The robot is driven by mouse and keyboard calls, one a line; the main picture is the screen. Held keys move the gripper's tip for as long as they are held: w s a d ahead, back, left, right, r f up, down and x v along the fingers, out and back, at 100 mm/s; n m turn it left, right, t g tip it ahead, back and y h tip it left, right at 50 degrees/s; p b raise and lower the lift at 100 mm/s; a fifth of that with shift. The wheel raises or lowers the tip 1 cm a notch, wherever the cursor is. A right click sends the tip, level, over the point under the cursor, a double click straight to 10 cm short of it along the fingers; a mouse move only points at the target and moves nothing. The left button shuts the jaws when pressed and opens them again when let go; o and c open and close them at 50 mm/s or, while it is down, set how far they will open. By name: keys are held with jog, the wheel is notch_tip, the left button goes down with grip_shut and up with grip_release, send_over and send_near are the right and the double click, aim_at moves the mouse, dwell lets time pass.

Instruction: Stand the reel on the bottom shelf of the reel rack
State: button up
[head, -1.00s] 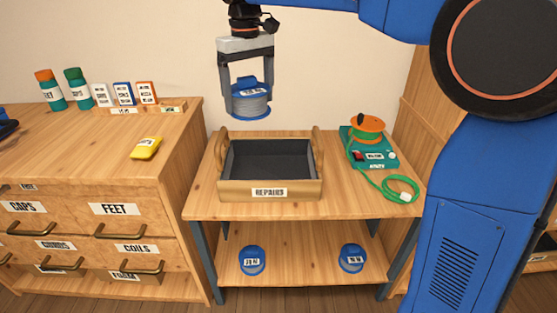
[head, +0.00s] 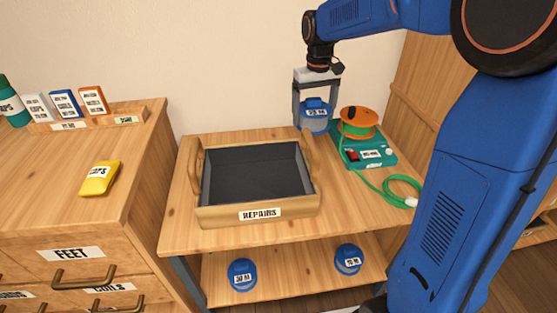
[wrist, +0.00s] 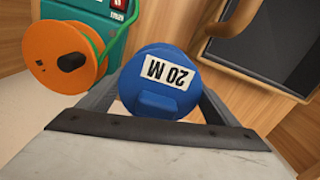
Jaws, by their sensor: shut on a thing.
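My gripper (head: 314,116) is shut on a blue reel (head: 313,122), held upright in the air above the back of the rack's top, just left of the orange reel. In the wrist view the held reel (wrist: 158,80) sits between the fingers, and its label reads 20 M. The wooden reel rack (head: 240,242) has a top surface and a bottom shelf (head: 292,282). Two blue reels stand apart on that shelf, one at the left (head: 243,275) and one at the right (head: 348,259). Room shows between them.
A drawer cabinet (head: 60,215) with a yellow packet (head: 99,178) stands at the left.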

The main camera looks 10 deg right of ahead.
jog(key=shift+f, duration=4.5)
jog(key=shift+f, duration=0.1)
jog(key=o, duration=1.5)
jog(key=shift+o, duration=0.2)
